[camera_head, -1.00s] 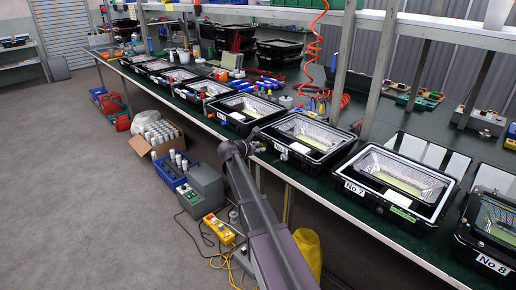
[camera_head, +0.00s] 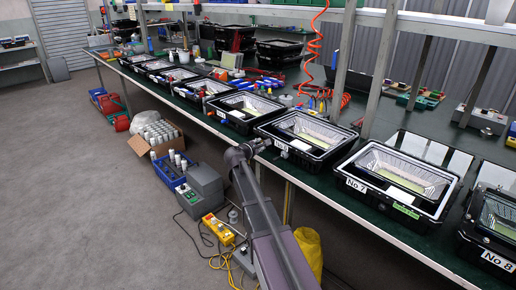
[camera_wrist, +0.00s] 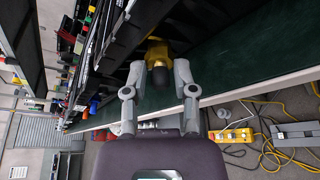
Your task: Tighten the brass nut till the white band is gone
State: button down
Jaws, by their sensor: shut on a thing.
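The brass nut (camera_wrist: 156,50) shows in the wrist view as a yellow metal piece against the side of a black housing. A dark rounded end (camera_wrist: 160,76) sticks out from it toward my wrist. My gripper (camera_wrist: 159,68) has one finger on each side of it and is shut on the nut. In the head view my gripper (camera_head: 262,144) is at the front of a black floodlight housing (camera_head: 318,164); the nut is too small to make out there.
More floodlight housings stand in a row on the green bench, including No 7 (camera_head: 437,216) and No 8 (camera_head: 470,232). Below are a grey box (camera_head: 205,188), a yellow control box (camera_head: 219,229) with cables, and a blue crate (camera_head: 168,178). The floor at left is clear.

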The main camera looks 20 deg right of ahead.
jog(key=shift+s+d+f+m, duration=0.1)
jog(key=shift+d+m, duration=0.1)
jog(key=shift+m, duration=0.3)
jog(key=shift+c, duration=2.1)
grip_release()
jog(key=shift+a, duration=0.1)
